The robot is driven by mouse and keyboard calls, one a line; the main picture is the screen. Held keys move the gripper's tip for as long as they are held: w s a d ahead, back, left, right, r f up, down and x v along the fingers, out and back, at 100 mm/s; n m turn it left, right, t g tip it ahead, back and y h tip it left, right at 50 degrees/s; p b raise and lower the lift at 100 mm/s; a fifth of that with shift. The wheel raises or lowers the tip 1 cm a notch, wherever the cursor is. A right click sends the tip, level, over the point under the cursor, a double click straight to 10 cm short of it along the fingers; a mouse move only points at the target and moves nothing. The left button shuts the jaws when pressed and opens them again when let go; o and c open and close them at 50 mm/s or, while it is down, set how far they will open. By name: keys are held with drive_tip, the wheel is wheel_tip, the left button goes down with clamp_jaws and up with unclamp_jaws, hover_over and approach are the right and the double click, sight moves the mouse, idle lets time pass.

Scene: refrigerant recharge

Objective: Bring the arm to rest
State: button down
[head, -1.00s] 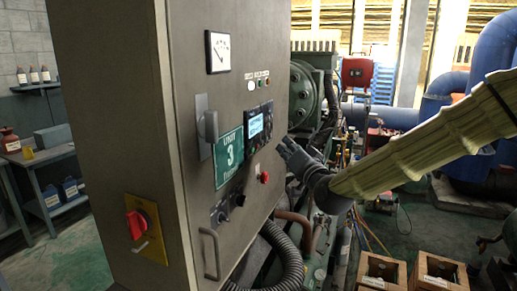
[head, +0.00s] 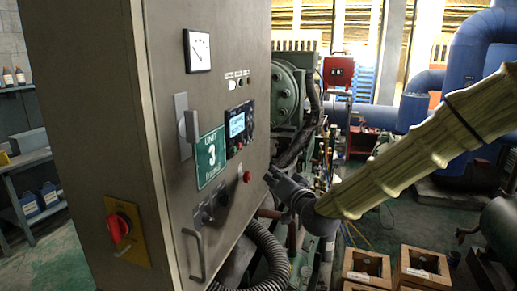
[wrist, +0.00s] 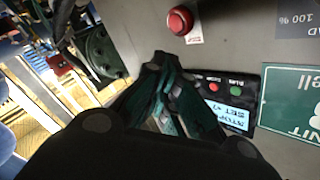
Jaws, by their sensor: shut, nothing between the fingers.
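My gripper (head: 270,181) is shut and empty. In the head view it is in front of the lower right part of the grey control cabinet (head: 225,85), just right of the red push button (head: 247,176). In the wrist view the closed fingers of my gripper (wrist: 160,60) point at the cabinet face, below the red button (wrist: 180,20) and left of the control panel with a lit display (wrist: 228,113). Whether the fingertips touch the cabinet cannot be told. My arm, in a pale ribbed sleeve, reaches in from the right.
The cabinet carries a green Unit 3 sign (head: 210,157), a handle (head: 194,255) and a red rotary switch (head: 118,228). A black corrugated hose (head: 272,250) runs below my gripper. Wooden crates (head: 365,266) stand on the floor at right. Blue pipes (head: 480,90) stand behind my arm.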

drive_tip(key=s+d+f+g+h, duration=0.1)
drive_tip(key=s+d+f+g, duration=0.35)
drive_tip(key=f, duration=0.85)
drive_tip(key=s+d+f+g+h, duration=0.15)
drive_tip(key=s+f, duration=0.55)
drive_tip(key=f, duration=0.7)
drive_tip(key=s+d+f+g+h, duration=0.2)
drive_tip(key=s+f, duration=0.4)
drive_tip(key=f, duration=0.7)
drive_tip(key=s+d+f+g+h, duration=0.1)
drive_tip(key=s+d+f, duration=0.3)
drive_tip(key=s, duration=0.7)
drive_tip(key=s+d+f+n+g+h, duration=0.1)
drive_tip(key=s+d+f+g, duration=0.3)
drive_tip(key=s+f, duration=0.3)
drive_tip(key=s+d+f+g+h, duration=0.1)
drive_tip(key=s+d+f+g, duration=0.2)
drive_tip(key=s, duration=1.1)
wheel_tip(320, 180, down, 3)
drive_tip(key=shift+s+d+f+n+b, duration=0.15)
drive_tip(key=shift+s+d+n+b, duration=0.2)
drive_tip(key=shift+d, duration=0.25)
drive_tip(key=c, duration=2.2)
unclamp_jaws()
drive_tip(key=shift+w, duration=0.1)
